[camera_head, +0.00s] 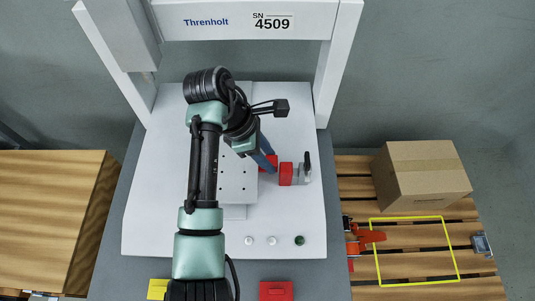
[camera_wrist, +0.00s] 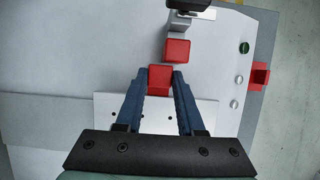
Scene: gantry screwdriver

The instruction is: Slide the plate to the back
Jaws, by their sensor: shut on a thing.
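The plate (camera_head: 234,184) is a flat silver-grey piece with small dark holes, lying on the white machine bed, partly hidden by my arm. It also shows in the wrist view (camera_wrist: 155,116), below and between my fingers. A red block (camera_wrist: 160,78) sits at the plate's edge. My gripper (camera_wrist: 160,73) has its two blue fingers shut on this red block, one on each side. In the head view my gripper (camera_head: 268,160) reaches down at the plate's right edge. A second red block (camera_head: 286,174) stands just right of it, beside a grey fitting with a black handle (camera_head: 308,161).
A white gantry (camera_head: 240,20) spans the back of the bed. Two white buttons and a green button (camera_head: 299,240) sit at the front. Yellow (camera_head: 157,289) and red (camera_head: 277,291) pieces are at the front edge. A pallet with a cardboard box (camera_head: 422,178) stands right.

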